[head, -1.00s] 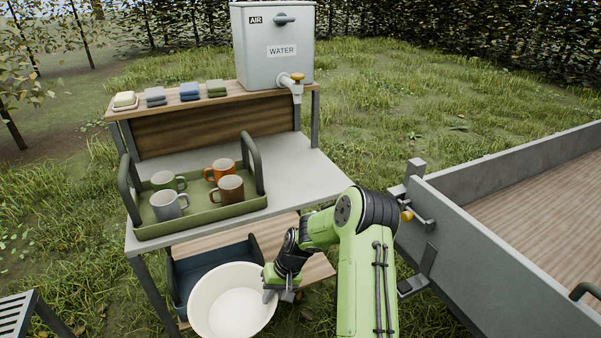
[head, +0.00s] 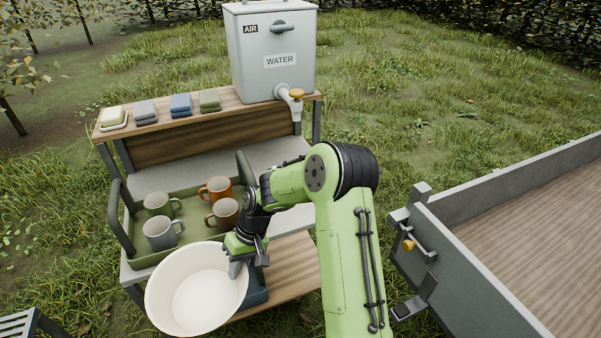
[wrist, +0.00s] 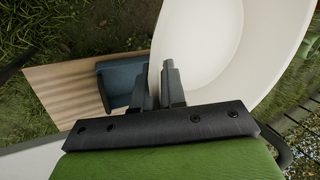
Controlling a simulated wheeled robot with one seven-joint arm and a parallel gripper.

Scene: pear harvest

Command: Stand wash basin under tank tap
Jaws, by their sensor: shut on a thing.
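The white wash basin (head: 196,290) is held in the air, in front of the stand and level with or above the tray's near edge. My gripper (head: 238,268) is shut on the basin's right rim. In the wrist view the fingers (wrist: 160,88) pinch the basin wall (wrist: 205,50). The grey water tank (head: 272,50), labelled WATER, stands on the stand's top shelf at the right. Its tap (head: 291,98), with a yellow handle, hangs out over the grey worktop (head: 180,178). My arm covers the worktop's right part below the tap.
A green tray (head: 150,257) with several mugs fills the worktop's left and middle. A blue tray (head: 257,290) sits on the lower wooden shelf (head: 300,262). Soap (head: 113,118) and folded cloths (head: 181,105) lie on the top shelf. A trailer (head: 480,280) stands at right.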

